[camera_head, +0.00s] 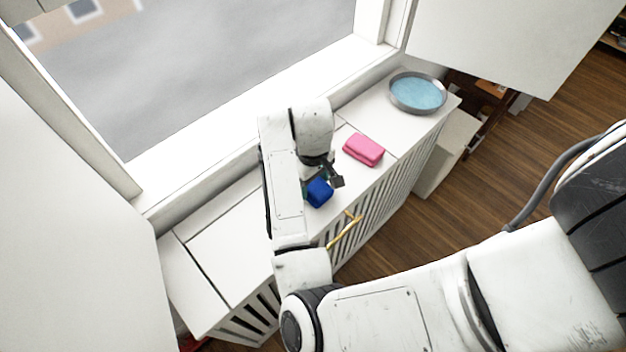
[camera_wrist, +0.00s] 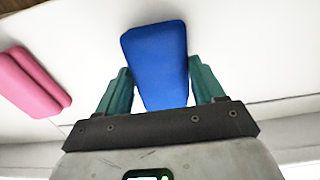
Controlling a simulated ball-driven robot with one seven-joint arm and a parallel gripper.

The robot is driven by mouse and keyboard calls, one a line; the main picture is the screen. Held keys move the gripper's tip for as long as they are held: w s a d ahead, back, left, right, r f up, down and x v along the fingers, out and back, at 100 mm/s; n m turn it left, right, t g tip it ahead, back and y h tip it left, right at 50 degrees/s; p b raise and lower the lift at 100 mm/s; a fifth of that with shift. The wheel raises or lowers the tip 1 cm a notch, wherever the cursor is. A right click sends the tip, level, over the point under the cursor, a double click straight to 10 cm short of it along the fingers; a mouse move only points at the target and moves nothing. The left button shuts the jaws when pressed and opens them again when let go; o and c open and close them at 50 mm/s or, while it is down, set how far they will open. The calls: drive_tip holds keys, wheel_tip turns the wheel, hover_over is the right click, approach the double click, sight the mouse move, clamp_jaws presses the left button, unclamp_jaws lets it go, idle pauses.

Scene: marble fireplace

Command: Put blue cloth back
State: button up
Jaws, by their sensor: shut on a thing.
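The folded blue cloth (camera_head: 319,192) is at the end of my arm, over the white cabinet top below the window. In the wrist view the blue cloth (camera_wrist: 158,62) sits between the two green fingers of my gripper (camera_wrist: 163,88), and the gripper is shut on it. In the head view my gripper (camera_head: 322,184) is partly hidden by my arm. I cannot tell whether the cloth touches the cabinet top.
A folded pink cloth (camera_head: 363,149) lies on the white cabinet (camera_head: 225,245) to the right of the blue one. A round grey tray with a blue inside (camera_head: 418,92) stands at the far right end. A yellow, gold-like object (camera_head: 345,231) is at the cabinet's front edge.

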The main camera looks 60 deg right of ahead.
sight(313, 183)
drive_tip(key=shift+f, duration=0.1)
drive_tip(key=o, duration=0.5)
drive_tip(key=shift+f, duration=0.1)
drive_tip(key=o, duration=0.5)
wheel_tip(313, 183, up, 12)
drive_tip(key=p, duration=0.3)
drive_tip(key=s+d+r+t+h, duration=0.1)
drive_tip(key=d+r+h, duration=0.25)
drive_tip(key=d, duration=0.35)
drive_tip(key=s+a+f+n+y, duration=0.1)
drive_tip(key=s+a+f, duration=0.5)
drive_tip(key=a, duration=0.3)
drive_tip(key=s+a+f+n+y, duration=0.1)
drive_tip(key=s+a+f+y, duration=0.1)
drive_tip(key=s+a+f, duration=0.4)
drive_tip(key=a+f, duration=0.1)
drive_tip(key=a, duration=0.2)
drive_tip(key=shift+s+a+f+n, duration=0.2)
drive_tip(key=shift+s+f+n, duration=0.05)
drive_tip(key=shift+s+n, duration=0.15)
